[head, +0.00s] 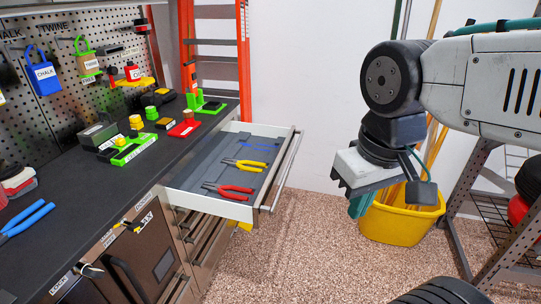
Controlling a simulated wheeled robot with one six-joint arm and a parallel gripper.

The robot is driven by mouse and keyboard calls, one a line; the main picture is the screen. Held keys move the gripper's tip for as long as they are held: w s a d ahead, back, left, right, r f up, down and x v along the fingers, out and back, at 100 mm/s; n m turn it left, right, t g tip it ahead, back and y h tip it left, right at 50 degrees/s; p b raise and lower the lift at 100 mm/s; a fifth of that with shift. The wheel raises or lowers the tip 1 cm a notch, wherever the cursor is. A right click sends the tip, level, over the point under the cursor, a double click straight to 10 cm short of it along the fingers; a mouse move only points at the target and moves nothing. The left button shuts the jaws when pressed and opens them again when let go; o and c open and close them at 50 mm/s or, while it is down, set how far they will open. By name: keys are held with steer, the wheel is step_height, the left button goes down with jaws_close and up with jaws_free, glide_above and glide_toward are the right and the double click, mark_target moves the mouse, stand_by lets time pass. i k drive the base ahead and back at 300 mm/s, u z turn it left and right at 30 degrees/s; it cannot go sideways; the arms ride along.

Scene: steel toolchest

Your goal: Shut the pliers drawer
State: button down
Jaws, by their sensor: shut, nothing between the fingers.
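The pliers drawer (284,172) stands pulled out from the steel toolchest below the dark worktop. It has white walls, a grey-blue inside and a long bar handle on its front. Red-handled pliers (230,191), yellow-handled pliers (246,164) and a blue-handled tool (262,146) lie in it. My gripper (362,206) hangs to the right of the drawer front, apart from the handle, pointing down. Its fingers are shut and hold nothing. Its fingertips show only small against the yellow bucket.
A yellow bucket (400,222) with long poles stands behind my gripper. A metal rack (490,210) is at the right. An orange ladder (243,60) leans behind the worktop (60,190), which holds several tools. Speckled floor (300,260) in front of the drawer is clear.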

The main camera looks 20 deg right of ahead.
mark_target(272, 147)
steer(key=i, duration=0.95)
steer(key=z, duration=0.5)
